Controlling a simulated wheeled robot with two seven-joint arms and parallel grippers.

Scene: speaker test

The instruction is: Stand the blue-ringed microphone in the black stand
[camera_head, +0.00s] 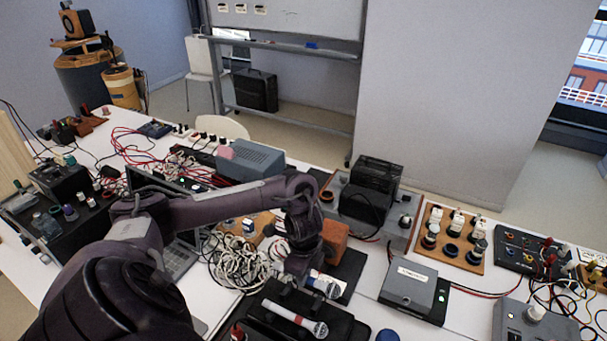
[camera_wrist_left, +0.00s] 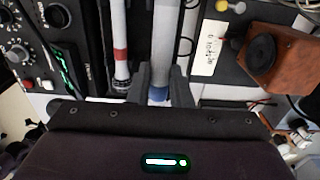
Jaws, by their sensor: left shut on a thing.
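The blue-ringed microphone (camera_wrist_left: 163,45) has a pale body and lies between the two fingers of my left gripper (camera_wrist_left: 160,88), which is shut on it near the blue ring. A red-ringed microphone (camera_head: 295,318) lies on the black case (camera_head: 262,322), beside the held one. I cannot tell which black thing is the stand. My right gripper is not in view.
A wooden speaker (camera_head: 335,238) stands just behind the gripper; it also shows in the wrist view (camera_wrist_left: 278,55). A tangle of white cable (camera_head: 240,265) lies to the left. A grey box (camera_head: 412,288) and a wooden socket board (camera_head: 452,240) are to the right.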

